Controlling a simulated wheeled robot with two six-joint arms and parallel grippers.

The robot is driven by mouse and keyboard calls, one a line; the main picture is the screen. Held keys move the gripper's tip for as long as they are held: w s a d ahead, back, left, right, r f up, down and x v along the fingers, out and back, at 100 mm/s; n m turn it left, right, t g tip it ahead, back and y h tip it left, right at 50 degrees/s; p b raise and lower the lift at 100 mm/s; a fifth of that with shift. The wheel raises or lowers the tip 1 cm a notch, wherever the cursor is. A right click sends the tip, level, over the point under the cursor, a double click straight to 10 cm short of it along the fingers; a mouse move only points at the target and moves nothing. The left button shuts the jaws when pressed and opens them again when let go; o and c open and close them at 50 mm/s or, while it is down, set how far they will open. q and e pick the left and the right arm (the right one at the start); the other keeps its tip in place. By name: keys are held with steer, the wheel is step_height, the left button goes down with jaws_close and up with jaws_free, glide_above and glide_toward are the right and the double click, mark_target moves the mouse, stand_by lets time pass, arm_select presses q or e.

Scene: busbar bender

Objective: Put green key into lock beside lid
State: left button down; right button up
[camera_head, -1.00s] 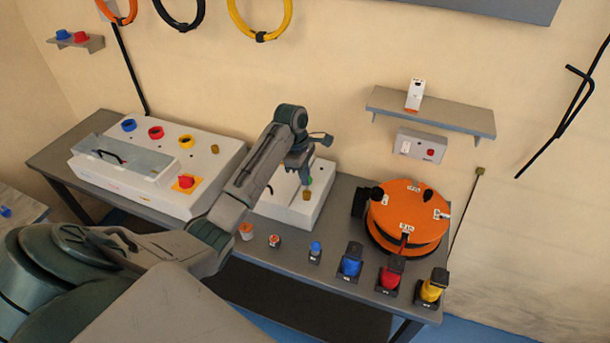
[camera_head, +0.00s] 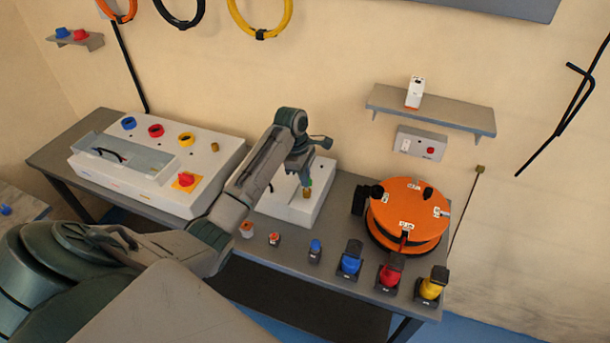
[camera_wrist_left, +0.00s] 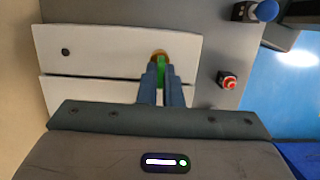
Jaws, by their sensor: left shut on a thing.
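My left gripper (camera_head: 304,174) is over the right part of a white box (camera_head: 287,208). It is shut on the green key (camera_wrist_left: 161,70), which shows as a green strip between the fingertips in the left wrist view. A brass lock (camera_head: 307,192) stands on the box top right below the fingertips, and its ring also shows in the wrist view (camera_wrist_left: 160,53). The key's tip is at the lock; how deep it sits I cannot tell. A seam divides the box's white top in the wrist view. My right gripper is not in view.
A larger white machine (camera_head: 205,165) with a clear cover, coloured rings and a red knob stands at the left. An orange reel (camera_head: 408,205) stands to the right. Several small coloured parts line the table's front edge, including a blue connector (camera_head: 350,262). A shelf (camera_head: 430,112) is on the wall.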

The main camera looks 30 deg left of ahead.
arm_select(q)
steer(key=shift+f, duration=0.85)
steer(key=c, duration=1.5)
jaws_free()
steer(key=r, duration=0.3)
steer(key=a+r, duration=0.1)
steer(key=r, duration=0.3)
steer(key=a+r, duration=0.1)
steer(key=r, duration=0.2)
steer(key=shift+s+a+r, duration=0.1)
steer(key=shift+s+r, duration=0.2)
steer(key=shift+w, duration=0.1)
steer(key=shift+f, duration=0.1)
